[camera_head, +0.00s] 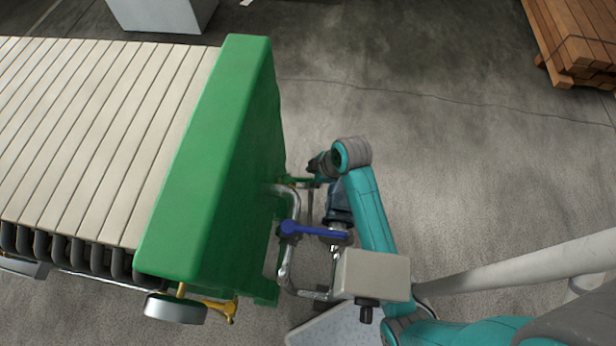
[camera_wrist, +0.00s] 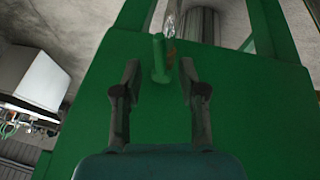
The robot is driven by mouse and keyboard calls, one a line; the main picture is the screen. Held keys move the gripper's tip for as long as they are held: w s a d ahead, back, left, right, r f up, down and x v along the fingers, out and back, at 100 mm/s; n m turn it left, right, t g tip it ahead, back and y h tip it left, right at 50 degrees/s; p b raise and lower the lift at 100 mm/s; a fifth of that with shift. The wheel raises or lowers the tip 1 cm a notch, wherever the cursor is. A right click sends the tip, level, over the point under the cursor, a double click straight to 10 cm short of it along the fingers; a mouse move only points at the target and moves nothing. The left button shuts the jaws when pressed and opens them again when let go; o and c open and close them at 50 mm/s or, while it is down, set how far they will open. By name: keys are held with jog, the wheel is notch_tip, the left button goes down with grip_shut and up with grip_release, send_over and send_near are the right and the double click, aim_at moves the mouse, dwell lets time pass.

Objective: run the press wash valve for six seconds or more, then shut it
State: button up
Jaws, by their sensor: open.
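In the head view, a blue lever handle (camera_head: 315,231) sits on steel pipework beside the green end plate (camera_head: 215,165) of the press. A small green bar (camera_head: 298,180) shows near the pipe above it, partly hidden by my arm. I cannot tell from any label which is the press wash valve. In the wrist view, my gripper (camera_wrist: 160,68) is open, with its two dark fingers apart. A green round-ended handle (camera_wrist: 159,58) stands between and just beyond the fingertips. No contact is visible. A broad green surface fills the view behind it.
A yellow valve handle (camera_head: 218,308) sits low at the press's front corner. A steel pipe (camera_head: 285,265) runs beside the end plate, close to my arm. Stacked timber (camera_head: 575,40) lies at the upper right. The grey floor (camera_head: 450,150) right of the arm is clear.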

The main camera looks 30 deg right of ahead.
aim_at(306, 180)
jog(key=shift+x, duration=1.65)
jog(key=shift+s, duration=0.1)
grip_shut()
